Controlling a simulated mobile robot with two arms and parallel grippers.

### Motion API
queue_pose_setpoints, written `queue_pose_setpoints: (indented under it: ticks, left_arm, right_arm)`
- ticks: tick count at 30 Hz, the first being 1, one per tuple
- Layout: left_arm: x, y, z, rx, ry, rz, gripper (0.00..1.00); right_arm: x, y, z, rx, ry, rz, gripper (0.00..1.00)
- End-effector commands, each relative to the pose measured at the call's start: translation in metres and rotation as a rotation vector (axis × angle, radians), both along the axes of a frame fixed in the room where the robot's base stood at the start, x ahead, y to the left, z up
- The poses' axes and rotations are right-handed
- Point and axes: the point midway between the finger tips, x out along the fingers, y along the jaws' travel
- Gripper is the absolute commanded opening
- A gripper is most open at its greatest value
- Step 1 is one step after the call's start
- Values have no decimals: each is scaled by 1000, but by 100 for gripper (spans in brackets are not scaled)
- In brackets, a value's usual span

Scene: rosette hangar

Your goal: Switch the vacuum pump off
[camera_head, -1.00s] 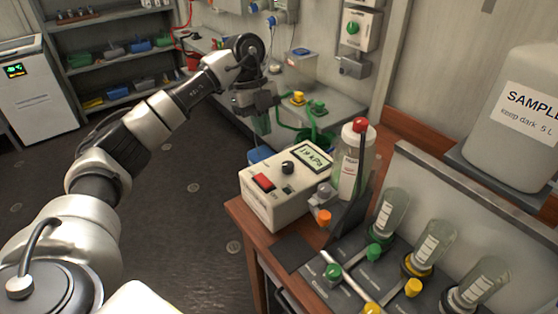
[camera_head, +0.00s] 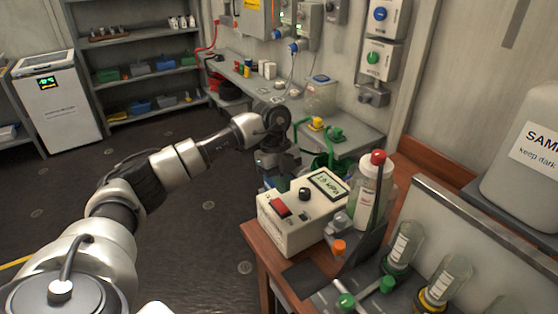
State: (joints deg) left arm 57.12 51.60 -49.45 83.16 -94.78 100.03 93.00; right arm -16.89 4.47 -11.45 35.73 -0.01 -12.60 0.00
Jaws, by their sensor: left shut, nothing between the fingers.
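The vacuum pump (camera_head: 290,231) is a cream box on the brown bench at centre right. Its top carries a red rocker switch (camera_head: 280,207), a black knob (camera_head: 305,194) and a small display (camera_head: 327,184) with a kPa reading too small to read surely. I cannot tell which way the rocker is tipped. My left gripper (camera_head: 279,180) is shut and empty, just beyond the pump's far left edge in the picture. Its fingertips are partly hard to make out against the dark background. It looks apart from the switch. My right gripper is not in view.
A bottle with a red cap (camera_head: 368,190) stands right beside the pump. Several jars (camera_head: 405,246) and coloured valve knobs (camera_head: 387,284) stand at lower right. A large sample container (camera_head: 527,150) is at far right. The floor (camera_head: 190,235) left of the bench is clear.

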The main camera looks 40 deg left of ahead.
Motion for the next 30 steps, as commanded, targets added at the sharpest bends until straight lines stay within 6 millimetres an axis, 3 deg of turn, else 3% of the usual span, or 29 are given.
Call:
queue_pose_setpoints:
  ticks: [6, 10, 30]
  left_arm:
    - [-2, -4, -35, 0, 2, 1, 0]
    - [-2, -4, -47, -1, 0, 0, 0]
    - [-3, -6, -60, 1, 2, -2, 0]
  right_arm:
    - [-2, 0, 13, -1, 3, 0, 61]
    - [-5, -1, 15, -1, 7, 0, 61]
    - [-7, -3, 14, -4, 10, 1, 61]
